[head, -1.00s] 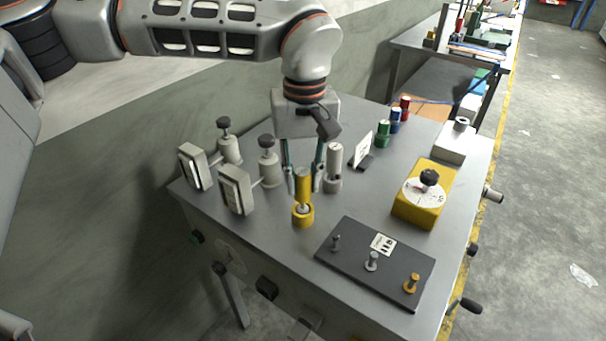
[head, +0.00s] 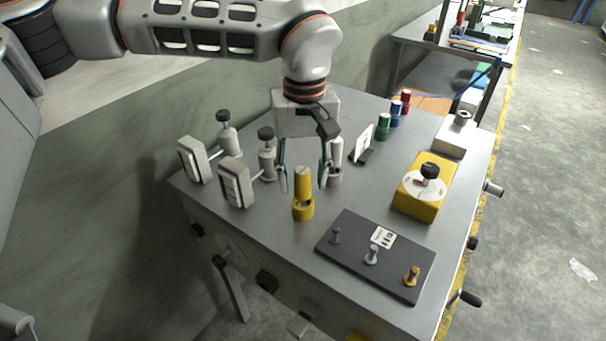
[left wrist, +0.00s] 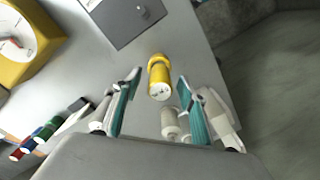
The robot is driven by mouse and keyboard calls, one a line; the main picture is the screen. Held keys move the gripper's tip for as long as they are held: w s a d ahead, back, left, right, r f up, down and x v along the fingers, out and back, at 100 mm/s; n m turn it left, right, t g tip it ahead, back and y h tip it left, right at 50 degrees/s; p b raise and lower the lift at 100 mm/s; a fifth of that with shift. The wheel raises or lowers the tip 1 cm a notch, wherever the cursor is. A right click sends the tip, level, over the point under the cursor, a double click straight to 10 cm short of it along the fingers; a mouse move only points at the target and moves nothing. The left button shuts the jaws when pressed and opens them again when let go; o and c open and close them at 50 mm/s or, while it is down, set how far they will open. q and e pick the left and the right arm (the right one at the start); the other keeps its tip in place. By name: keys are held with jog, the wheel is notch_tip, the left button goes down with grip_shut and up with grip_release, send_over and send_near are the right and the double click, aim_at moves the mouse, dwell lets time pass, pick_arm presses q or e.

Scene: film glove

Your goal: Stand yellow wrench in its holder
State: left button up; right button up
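The yellow wrench (head: 303,181) is a short yellow cylinder. It stands upright in its yellow holder (head: 303,211), a round collar near the table's front edge. In the left wrist view the wrench (left wrist: 160,90) shows from above, with the holder (left wrist: 157,61) around its far end. My left gripper (head: 304,182) is open, with one finger on each side of the wrench. Gaps show between the fingers and the wrench in the left wrist view (left wrist: 155,100). The wrench's lower end is hidden inside the holder. My right gripper is not in view.
Two grey gauges (head: 236,184) with black-knobbed posts stand left. A grey cylinder (head: 335,150) stands behind the gripper. A black plate (head: 350,255) with three bolts lies front right. A yellow dial box (head: 425,190), a white card (head: 362,143) and green, blue and red cylinders (head: 384,127) stand right.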

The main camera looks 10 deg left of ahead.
pick_arm(q)
notch_tip(320, 180, up, 12)
dwell(0.6)
jog(key=shift+d, duration=0.1)
